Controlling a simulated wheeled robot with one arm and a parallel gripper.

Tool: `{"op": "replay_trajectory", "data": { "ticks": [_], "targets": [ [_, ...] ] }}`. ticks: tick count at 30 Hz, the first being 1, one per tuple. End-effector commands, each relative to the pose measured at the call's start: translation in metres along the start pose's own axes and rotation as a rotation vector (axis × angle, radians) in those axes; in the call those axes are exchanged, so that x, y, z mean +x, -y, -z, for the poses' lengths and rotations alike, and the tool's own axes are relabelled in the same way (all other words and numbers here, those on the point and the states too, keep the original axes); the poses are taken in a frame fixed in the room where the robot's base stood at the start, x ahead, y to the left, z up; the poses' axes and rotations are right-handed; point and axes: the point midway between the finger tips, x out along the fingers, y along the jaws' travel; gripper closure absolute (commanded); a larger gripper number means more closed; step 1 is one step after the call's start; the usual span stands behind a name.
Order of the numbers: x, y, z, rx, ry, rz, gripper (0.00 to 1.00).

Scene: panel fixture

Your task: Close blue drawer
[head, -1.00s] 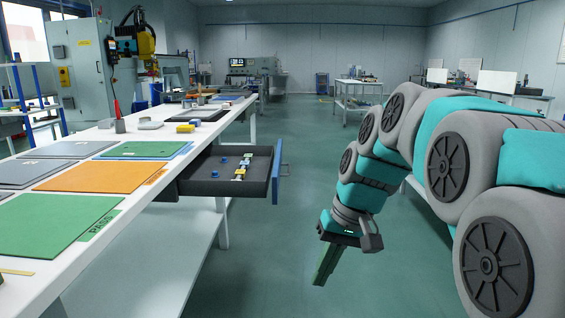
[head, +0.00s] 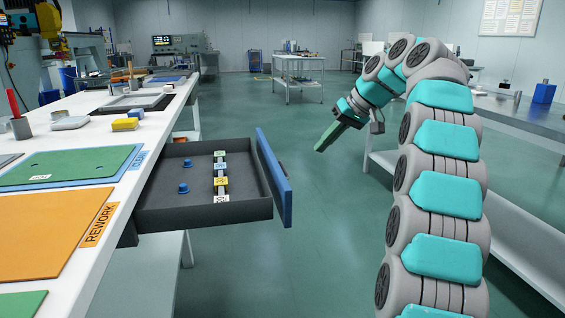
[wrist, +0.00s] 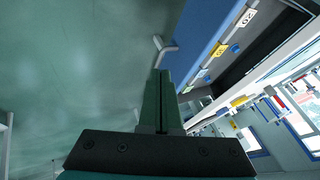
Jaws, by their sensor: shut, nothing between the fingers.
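The blue drawer (head: 272,180) stands pulled out from under the left workbench, with a blue front panel and a dark grey tray. In its tray lie two blue knobs and a row of small labelled pieces (head: 221,178). My gripper (head: 322,146) is shut and empty, to the right of the drawer front and apart from it, pointing down and left. In the wrist view the shut green fingers (wrist: 161,78) show with the blue drawer front (wrist: 205,50) ahead and to the right. A grey handle (wrist: 165,46) sticks out from that front, near the fingertips in the picture.
The white workbench (head: 105,165) on the left carries green and orange panels, a yellow block (head: 125,124) and a grey cup. Another bench (head: 505,190) stands on the right behind my arm. The floor between the benches is clear.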

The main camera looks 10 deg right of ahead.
Motion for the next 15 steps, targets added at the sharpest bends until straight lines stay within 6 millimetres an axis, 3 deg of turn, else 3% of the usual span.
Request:
{"op": "replay_trajectory", "data": {
  "ticks": [5,15],
  "targets": [
    [0.008,-0.001,0.001,-0.002,-0.004,0.0,1.0],
    [0.06,-0.001,-0.001,0.001,0.002,0.001,1.0]
  ]
}}
